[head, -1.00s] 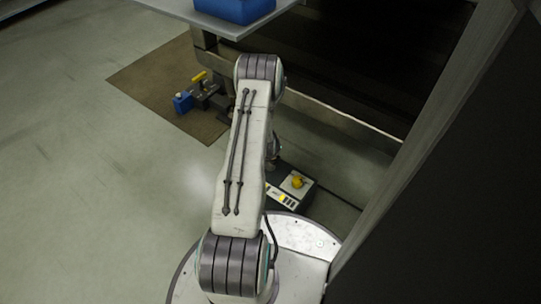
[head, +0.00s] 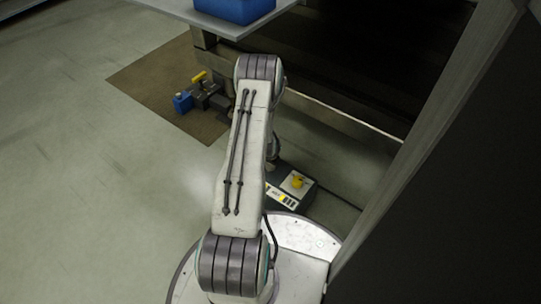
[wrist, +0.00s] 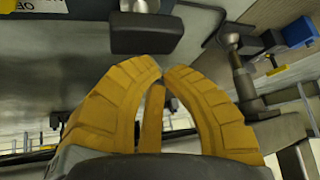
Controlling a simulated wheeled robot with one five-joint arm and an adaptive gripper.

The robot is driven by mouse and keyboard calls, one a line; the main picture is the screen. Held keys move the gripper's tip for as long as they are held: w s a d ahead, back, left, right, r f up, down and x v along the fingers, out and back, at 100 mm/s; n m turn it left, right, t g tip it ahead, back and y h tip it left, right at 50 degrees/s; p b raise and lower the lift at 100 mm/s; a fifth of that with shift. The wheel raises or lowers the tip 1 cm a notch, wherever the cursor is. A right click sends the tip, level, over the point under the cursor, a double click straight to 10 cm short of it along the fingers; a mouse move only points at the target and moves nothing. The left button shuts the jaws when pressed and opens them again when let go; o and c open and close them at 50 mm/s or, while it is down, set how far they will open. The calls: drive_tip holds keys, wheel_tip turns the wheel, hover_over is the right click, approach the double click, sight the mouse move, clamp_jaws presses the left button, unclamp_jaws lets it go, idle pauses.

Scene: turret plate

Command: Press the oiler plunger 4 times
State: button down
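A dark, rounded block (wrist: 145,34) on a short grey stem shows at the top middle of the wrist view. It looks like the oiler plunger's head, but I cannot be sure. My gripper (wrist: 162,76) has two yellow fingers whose tips come together just below that block in the picture. A small strip of background shows between the tips and the block, and I see no contact. Nothing shows between the fingertips. In the head view my arm hides the gripper and the plunger.
A blue and yellow fitting (head: 199,97) with dark parts sits over the brown mat (head: 150,82). A grey shelf (head: 215,22) carries a blue bin (head: 235,10). A dark panel (head: 460,190) closes off the right side. The floor (head: 80,190) at left is clear.

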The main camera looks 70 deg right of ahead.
drive_tip(key=shift+f, duration=1.55)
idle(1.4)
drive_tip(key=shift+r, duration=0.15)
drive_tip(key=shift+r+p, duration=0.9)
drive_tip(key=shift+r, duration=0.55)
drive_tip(key=shift+r+p, duration=1.6)
drive_tip(key=shift+r, duration=0.95)
drive_tip(key=shift+f, duration=0.1)
